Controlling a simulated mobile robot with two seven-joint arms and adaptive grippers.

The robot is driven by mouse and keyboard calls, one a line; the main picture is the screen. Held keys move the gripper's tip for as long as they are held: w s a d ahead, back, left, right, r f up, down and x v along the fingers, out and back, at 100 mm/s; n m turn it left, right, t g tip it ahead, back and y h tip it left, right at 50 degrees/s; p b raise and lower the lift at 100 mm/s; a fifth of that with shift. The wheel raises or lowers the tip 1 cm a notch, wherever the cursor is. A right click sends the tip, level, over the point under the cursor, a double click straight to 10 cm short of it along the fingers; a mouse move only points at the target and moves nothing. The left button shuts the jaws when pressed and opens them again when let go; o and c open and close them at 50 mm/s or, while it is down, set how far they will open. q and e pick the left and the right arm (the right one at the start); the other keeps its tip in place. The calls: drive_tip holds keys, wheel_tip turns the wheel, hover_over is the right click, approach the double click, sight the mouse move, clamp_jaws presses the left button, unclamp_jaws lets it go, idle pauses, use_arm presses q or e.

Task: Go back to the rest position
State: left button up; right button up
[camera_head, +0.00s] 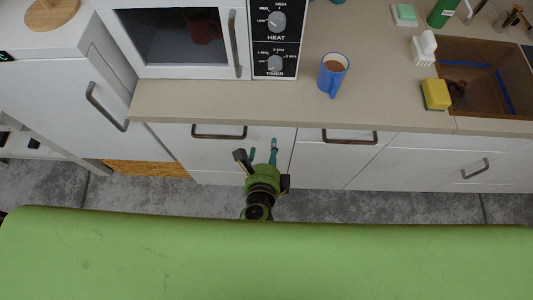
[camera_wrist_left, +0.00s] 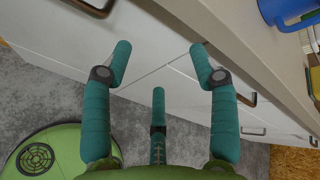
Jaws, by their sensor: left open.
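My left gripper (camera_head: 263,154) is in front of the white drawer fronts below the counter edge, with its teal fingers pointing at the cabinets. In the left wrist view the left gripper (camera_wrist_left: 161,62) has its teal fingers spread apart, with nothing between them. It is open and empty. My right gripper is in neither view.
A blue mug (camera_head: 333,74) with brown contents stands on the beige counter (camera_head: 200,100); it also shows in the left wrist view (camera_wrist_left: 281,14). A microwave (camera_head: 180,40), yellow sponge (camera_head: 435,95) and sink (camera_head: 480,75) are nearby. Dark drawer handles (camera_head: 350,137) stick out near the gripper.

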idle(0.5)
use_arm(q)
drive_tip(key=s+a+f+n+g+b, duration=0.1)
drive_tip(key=s+a+f+n+g, duration=0.15)
drive_tip(key=f, duration=0.55)
drive_tip(key=s+a+f+n+g+y+b, duration=0.15)
drive_tip(key=a+f, duration=0.25)
drive_tip(key=f, duration=0.4)
drive_tip(key=s+a+f+n+g+h+b, duration=0.1)
drive_tip(key=s+a+f+n+g, duration=0.2)
drive_tip(key=f, duration=0.5)
drive_tip(key=s+a+f+n+g, duration=0.1)
drive_tip(key=s+a+f+n, duration=0.2)
drive_tip(key=s, duration=0.4)
drive_tip(key=s+a+f+n+g+b, duration=0.1)
drive_tip(key=s+a+f+n+g, duration=0.1)
drive_tip(key=s+a+f+n, duration=0.2)
drive_tip(key=s+a+f+n+g+b, duration=0.1)
drive_tip(key=s+a+f+n, duration=0.3)
drive_tip(key=s+f+n, duration=0.3)
drive_tip(key=s, duration=0.3)
drive_tip(key=shift+s+a+f, duration=0.2)
drive_tip(key=shift+a+f, duration=0.05)
drive_tip(key=shift+f, duration=0.1)
